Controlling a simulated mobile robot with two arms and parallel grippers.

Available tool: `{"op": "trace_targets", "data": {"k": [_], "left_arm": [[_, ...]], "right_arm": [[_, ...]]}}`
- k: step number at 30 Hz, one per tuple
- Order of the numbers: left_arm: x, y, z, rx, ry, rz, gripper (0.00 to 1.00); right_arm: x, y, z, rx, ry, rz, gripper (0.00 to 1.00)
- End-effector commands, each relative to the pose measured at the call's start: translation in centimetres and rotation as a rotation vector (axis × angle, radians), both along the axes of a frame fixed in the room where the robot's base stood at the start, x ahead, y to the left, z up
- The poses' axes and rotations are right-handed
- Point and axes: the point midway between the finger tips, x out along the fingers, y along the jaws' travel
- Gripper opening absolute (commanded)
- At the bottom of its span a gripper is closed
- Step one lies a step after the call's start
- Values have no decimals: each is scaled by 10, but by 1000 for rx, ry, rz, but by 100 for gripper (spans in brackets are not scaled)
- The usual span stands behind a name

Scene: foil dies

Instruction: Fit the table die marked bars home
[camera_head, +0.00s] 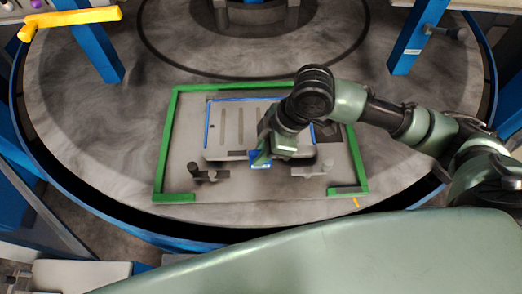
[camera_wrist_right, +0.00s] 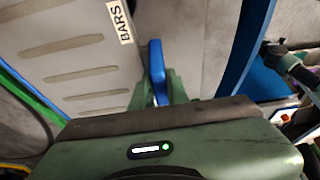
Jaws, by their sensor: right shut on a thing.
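The die marked bars is a grey plate with raised parallel bars (camera_head: 232,127), lying flat inside the green-edged rectangle on the round table. Thin blue strips (camera_head: 207,127) run along its left and far sides. Its BARS label (camera_wrist_right: 119,20) shows in the right wrist view. My right gripper (camera_head: 262,160) is at the die's near edge, shut on its blue handle (camera_wrist_right: 157,72). The gripper and arm hide the die's right part. I cannot tell whether the die is fully seated. My left gripper is not in view.
A green rail (camera_head: 161,150) bounds the work area, with a gap at the front. Small dark clamps (camera_head: 203,174) stand front left and front right (camera_head: 310,171). Blue posts (camera_head: 418,35) rise at the back. A yellow bar (camera_head: 72,18) shows far left.

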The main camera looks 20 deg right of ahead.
Motion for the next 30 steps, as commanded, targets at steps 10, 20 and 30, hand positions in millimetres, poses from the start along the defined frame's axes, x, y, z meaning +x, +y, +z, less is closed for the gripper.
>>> {"op": "trace_targets", "data": {"k": [10, 20, 30], "left_arm": [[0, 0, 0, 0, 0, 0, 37], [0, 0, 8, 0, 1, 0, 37], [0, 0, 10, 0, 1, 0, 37]], "right_arm": [[1, 1, 2, 3, -7, 1, 0], [1, 1, 4, 4, -6, 0, 0], [1, 1, 2, 3, -7, 1, 0]]}}
